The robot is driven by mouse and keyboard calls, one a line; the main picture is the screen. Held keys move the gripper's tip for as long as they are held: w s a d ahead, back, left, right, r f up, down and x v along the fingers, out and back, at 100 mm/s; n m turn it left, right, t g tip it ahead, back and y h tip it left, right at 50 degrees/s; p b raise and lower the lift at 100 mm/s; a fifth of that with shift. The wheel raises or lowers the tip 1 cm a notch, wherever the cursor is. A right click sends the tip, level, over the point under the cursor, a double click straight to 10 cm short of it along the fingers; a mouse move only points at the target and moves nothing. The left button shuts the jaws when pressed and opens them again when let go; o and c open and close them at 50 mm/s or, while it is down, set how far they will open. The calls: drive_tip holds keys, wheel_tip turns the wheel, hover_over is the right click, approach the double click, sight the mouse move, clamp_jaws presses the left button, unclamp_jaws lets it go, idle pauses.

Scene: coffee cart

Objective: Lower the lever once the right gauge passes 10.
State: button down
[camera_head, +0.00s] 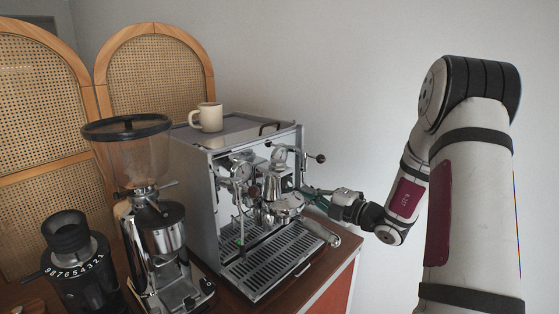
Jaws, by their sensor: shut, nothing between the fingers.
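The chrome espresso machine (192,185) stands on the cart. A round gauge-like dial (242,171) shows on the left of the front panel. My gripper (304,192) is shut and empty beside the group head's right side; contact cannot be told.
A cream mug (208,117) stands on the machine's top. A grinder with a clear hopper (138,155) and a black grinder with a numbered dial (75,262) stand to the left. The drip tray (268,264) is bare.

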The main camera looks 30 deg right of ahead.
drive_tip(key=shift+f+b, duration=0.35)
drive_tip(key=shift+f, duration=0.95)
drive_tip(key=shift+s+r, duration=0.1)
drive_tip(key=p+v, duration=0.4)
drive_tip(key=v, duration=0.4)
drive_tip(key=shift+s+r, duration=0.2)
drive_tip(key=shift+r, duration=0.15)
drive_tip(key=shift+d, duration=0.1)
